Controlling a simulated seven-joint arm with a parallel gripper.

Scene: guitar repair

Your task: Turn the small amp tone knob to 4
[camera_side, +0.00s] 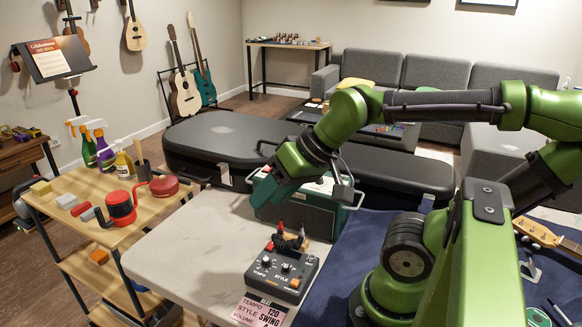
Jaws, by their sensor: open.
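The small amp (318,217) is a dark green box with a dark front and a pale top panel (322,185), standing on the light worktop behind the pedal. A small red spot shows on the panel. The tone knob and its marks are too small or hidden to tell apart. My gripper (277,196) points down at the amp's left end, in front of part of its top. It is open, with nothing seen between its fingers. The fingertips are hard to make out, and I cannot tell whether they touch a knob.
A dark pedal (280,272) with several knobs stands in front of the amp, with red-tipped dark parts behind it. A printed card (260,311) lies before it. Black cases (225,140) stand behind. A wooden cart (88,190) with spray bottles is at left. The worktop's left part is clear.

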